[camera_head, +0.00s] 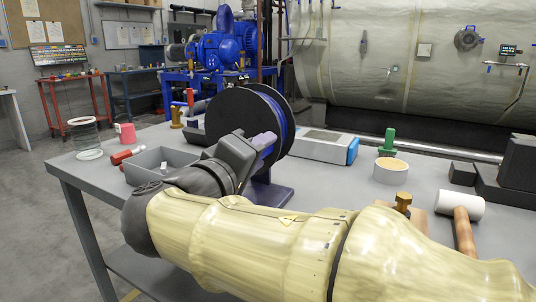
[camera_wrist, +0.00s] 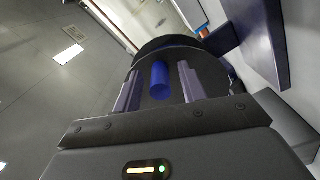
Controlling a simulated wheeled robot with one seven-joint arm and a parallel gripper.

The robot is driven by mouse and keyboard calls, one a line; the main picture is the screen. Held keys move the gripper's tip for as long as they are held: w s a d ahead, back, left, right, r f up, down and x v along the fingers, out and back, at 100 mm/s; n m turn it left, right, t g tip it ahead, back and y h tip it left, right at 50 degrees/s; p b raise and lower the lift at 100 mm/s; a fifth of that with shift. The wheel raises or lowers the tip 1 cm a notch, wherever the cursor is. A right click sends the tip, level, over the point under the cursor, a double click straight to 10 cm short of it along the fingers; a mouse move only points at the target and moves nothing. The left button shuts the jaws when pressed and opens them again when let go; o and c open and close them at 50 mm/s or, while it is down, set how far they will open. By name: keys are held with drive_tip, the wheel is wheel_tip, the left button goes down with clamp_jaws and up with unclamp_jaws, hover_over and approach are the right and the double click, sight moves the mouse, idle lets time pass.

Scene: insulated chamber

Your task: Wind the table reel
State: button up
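The table reel (camera_head: 225,112) stands on the grey table, with black side discs and blue line wound between them. Its dark blue stand (camera_head: 270,192) shows below, partly behind my arm. In the wrist view the black disc (camera_wrist: 208,70) faces me, with a short blue crank handle (camera_wrist: 160,82) sticking out toward me. My gripper (camera_wrist: 160,72) is open, with one finger on each side of the handle and visible gaps between. In the head view my gripper (camera_head: 262,146) is in front of the reel's near side; the handle is hidden there.
A grey tray (camera_head: 143,172) lies left of my arm. A light box (camera_head: 322,147), a tape roll (camera_head: 391,171), a green-handled tool (camera_head: 388,142) and a mallet (camera_head: 467,210) are to the right. A wire-framed cylinder (camera_head: 85,138) stands at the table's left edge.

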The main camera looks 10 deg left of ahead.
drive_tip(key=shift+s, duration=0.1)
drive_tip(key=p+v, duration=0.3)
drive_tip(key=v, duration=1.4)
drive_tip(key=shift+p, duration=0.35)
drive_tip(key=shift+a+f, duration=0.1)
